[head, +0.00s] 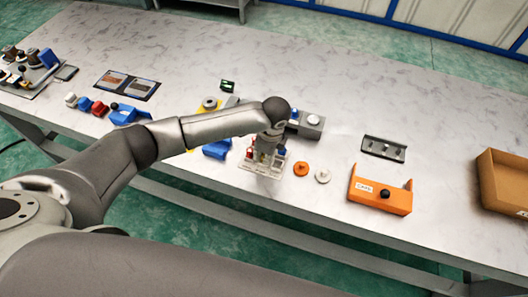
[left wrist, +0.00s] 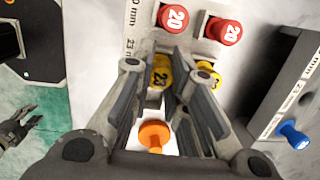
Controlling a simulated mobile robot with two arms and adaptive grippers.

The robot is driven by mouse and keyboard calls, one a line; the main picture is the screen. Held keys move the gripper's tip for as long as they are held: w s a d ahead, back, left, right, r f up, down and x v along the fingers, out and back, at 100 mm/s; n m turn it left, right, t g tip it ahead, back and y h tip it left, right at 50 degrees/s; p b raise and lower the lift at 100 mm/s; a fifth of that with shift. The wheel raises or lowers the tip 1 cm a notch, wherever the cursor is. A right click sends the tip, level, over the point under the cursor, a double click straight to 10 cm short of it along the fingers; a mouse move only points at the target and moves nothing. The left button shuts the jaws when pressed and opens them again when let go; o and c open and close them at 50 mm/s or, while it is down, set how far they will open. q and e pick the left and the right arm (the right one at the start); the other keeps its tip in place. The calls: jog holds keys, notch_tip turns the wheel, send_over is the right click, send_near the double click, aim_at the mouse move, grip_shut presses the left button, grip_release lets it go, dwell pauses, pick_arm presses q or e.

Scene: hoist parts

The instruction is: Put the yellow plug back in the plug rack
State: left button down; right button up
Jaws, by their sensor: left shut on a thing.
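My left gripper (head: 267,150) is over the pale plug rack (head: 247,165) near the table's front edge. In the left wrist view the left gripper (left wrist: 166,76) is shut on a yellow plug (left wrist: 159,78) marked 23, partly hidden by the fingers. A second yellow plug (left wrist: 208,73) shows just right of the fingers. Two red plugs (left wrist: 173,18) marked 20 sit beyond them, by the rack's 23 mm label. A blue plug (left wrist: 292,133) is at the right. Whether the held plug touches the rack, I cannot tell. A small dark gripper, seemingly my right one (left wrist: 28,118), shows at the left edge.
An orange disc (head: 301,169) and a white disc (head: 322,175) lie right of the rack. An orange holder (head: 378,196), a dark metal tray (head: 383,148) and a cardboard box (head: 503,181) are farther right. A grey block (head: 308,124) stands behind the gripper.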

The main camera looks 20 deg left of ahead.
pick_arm(q)
jog(key=c, duration=2.2)
grip_release()
jog(key=shift+f, duration=0.25)
jog(key=o, duration=0.9)
jog(key=shift+c, duration=0.2)
notch_tip(320, 180, up, 7)
jog(key=p, duration=0.7)
jog(key=shift+r+p, duration=0.1)
jog(key=shift+p, duration=0.3)
